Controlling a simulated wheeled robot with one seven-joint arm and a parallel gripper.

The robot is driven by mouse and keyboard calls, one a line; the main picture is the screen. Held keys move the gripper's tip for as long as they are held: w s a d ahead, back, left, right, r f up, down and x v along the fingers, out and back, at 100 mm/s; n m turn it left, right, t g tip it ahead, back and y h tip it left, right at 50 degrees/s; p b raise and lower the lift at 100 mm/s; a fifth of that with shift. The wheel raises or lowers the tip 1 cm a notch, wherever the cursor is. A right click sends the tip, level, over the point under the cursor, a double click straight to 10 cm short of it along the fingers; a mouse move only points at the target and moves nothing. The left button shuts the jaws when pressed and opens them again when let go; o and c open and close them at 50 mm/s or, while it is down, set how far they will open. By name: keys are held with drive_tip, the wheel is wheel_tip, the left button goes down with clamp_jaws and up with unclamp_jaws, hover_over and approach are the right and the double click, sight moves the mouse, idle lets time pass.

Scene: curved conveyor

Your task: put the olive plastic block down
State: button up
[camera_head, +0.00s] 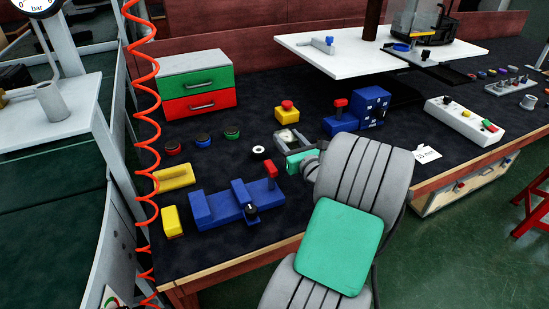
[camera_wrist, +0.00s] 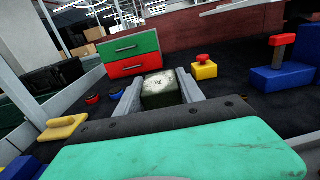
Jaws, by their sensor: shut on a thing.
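The olive plastic block (camera_wrist: 160,92) sits between the two grey fingers of my gripper (camera_wrist: 160,98) in the wrist view. Its top looks pale and worn, its near side darker olive. My gripper is shut on it. In the head view the block (camera_head: 287,138) shows between the fingertips of my gripper (camera_head: 291,140), over the dark table top (camera_head: 225,160). My arm hides part of the table on the near side. I cannot tell whether the block's underside touches the table.
A green-and-red drawer box (camera_head: 197,92) stands at the back left. A yellow base with a red button (camera_head: 287,111) is just behind the block. A blue unit (camera_head: 370,106) is to the right, a blue fixture (camera_head: 215,208) at front left. A white ring (camera_head: 259,152) lies close left.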

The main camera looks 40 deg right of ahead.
drive_tip(key=w+f, duration=0.2)
drive_tip(key=w+d+f+b, duration=0.1)
drive_tip(key=w+f, duration=0.1)
drive_tip(key=f, duration=0.1)
drive_tip(key=shift+w+d+f, duration=0.15)
drive_tip(key=shift+w+f, duration=0.05)
drive_tip(key=shift+w, duration=0.15)
drive_tip(key=shift+w+d+f+b, duration=0.1)
drive_tip(key=shift+w+f+b, duration=0.1)
drive_tip(key=shift+f+b, duration=0.55)
drive_tip(key=shift+w+f+b, duration=0.15)
drive_tip(key=shift+f+b, duration=0.05)
drive_tip(key=shift+f, duration=0.95)
drive_tip(key=shift+f, duration=0.15)
drive_tip(key=o, duration=1.5)
drive_tip(key=shift+c, duration=0.2)
